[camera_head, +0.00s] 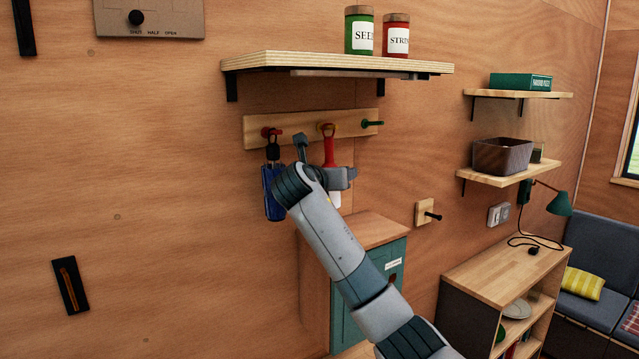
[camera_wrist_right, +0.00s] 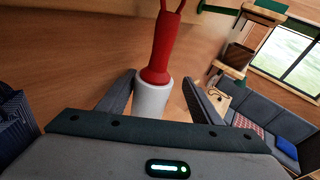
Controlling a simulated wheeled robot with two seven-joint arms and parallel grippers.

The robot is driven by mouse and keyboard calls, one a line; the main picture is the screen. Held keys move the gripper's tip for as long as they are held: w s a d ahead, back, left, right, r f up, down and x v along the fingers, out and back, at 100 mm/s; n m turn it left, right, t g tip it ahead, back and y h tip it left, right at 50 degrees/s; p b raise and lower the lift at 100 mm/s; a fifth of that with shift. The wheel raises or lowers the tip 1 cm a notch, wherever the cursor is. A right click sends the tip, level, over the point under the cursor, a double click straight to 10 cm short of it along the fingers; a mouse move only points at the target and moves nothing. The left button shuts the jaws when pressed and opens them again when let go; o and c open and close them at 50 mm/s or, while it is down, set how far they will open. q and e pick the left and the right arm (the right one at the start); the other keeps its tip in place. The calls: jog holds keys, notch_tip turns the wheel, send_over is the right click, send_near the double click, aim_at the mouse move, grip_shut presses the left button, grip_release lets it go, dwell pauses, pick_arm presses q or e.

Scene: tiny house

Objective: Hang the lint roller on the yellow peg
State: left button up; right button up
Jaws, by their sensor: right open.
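The lint roller has a red handle (camera_head: 329,150) and a white roller head, and it hangs upright. Its loop appears to be over the yellow peg (camera_head: 327,127) on the wooden peg rail. In the right wrist view the red handle (camera_wrist_right: 162,48) and white roller (camera_wrist_right: 152,97) stand between my finger pads. My right gripper (camera_head: 328,164) is open, with one finger on either side of the roller, apart from it. My right gripper also shows in the wrist view (camera_wrist_right: 160,92). The loop's top is cut off there. My left gripper is not in view.
A blue item (camera_head: 273,195) hangs from the red peg (camera_head: 270,132), close left of my gripper. The green peg (camera_head: 372,123) is empty. A shelf (camera_head: 340,64) with two cans juts out above the rail. A teal cabinet (camera_head: 385,268) stands below.

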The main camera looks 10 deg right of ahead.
jog(key=b+v, duration=0.7)
jog(key=v, duration=0.9)
jog(key=shift+s, duration=0.15)
